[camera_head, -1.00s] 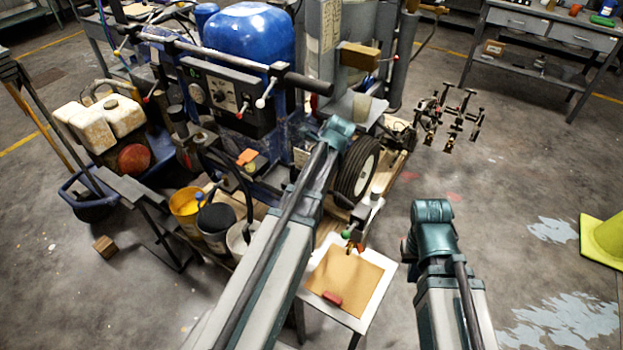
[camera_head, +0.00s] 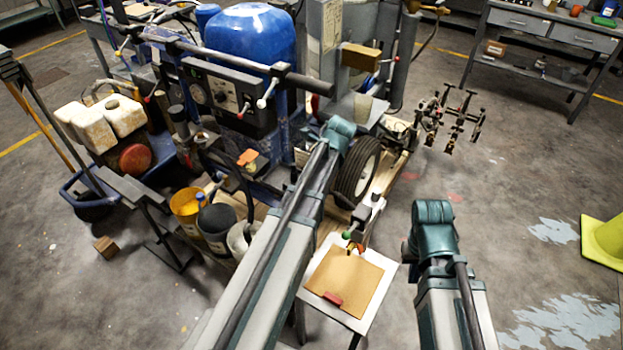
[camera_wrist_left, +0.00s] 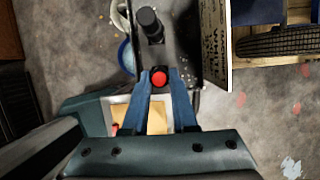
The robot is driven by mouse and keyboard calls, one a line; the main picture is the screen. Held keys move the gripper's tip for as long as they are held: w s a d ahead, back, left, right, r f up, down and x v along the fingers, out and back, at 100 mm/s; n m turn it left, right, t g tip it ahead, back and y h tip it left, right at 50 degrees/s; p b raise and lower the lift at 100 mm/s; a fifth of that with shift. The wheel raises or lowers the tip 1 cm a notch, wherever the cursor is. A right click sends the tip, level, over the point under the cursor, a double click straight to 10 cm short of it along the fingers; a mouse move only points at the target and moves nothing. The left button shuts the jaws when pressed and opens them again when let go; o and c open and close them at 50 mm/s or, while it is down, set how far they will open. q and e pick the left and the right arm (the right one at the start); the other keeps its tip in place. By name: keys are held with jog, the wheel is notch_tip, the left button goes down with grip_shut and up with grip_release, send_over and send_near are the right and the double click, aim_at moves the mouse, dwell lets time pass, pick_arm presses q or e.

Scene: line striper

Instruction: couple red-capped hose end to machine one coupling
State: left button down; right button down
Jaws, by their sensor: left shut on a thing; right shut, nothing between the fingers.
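In the left wrist view, the red cap of the hose end (camera_wrist_left: 159,78) sits between the blue fingertips of my left gripper (camera_wrist_left: 161,85), which is shut on it. A black cylindrical fitting (camera_wrist_left: 150,24) stands just beyond it; I cannot tell whether this is the coupling, and the two look apart. In the head view, my left arm hides the left gripper and hose end. The machine with the blue tank (camera_head: 250,38) and dark control panel stands behind that arm. Of my right gripper (camera_head: 405,249), only a small dark part shows beside my right arm; it is shut and empty.
A small table (camera_head: 312,285) with a tan sheet stands below, with a green-and-red-tipped fitting (camera_head: 359,238) over it. A wheel (camera_head: 357,172) and buckets (camera_head: 186,206) flank my left arm. Floor at right is mostly clear.

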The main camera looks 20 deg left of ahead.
pick_arm(q)
jog(key=shift+r+p, duration=0.65)
jog(key=shift+p, duration=0.05)
jog(key=shift+w+r+p, duration=0.15)
jog(key=shift+r+p, duration=1.8)
jog(key=shift+r, duration=0.05)
jog(key=shift+f, duration=0.1)
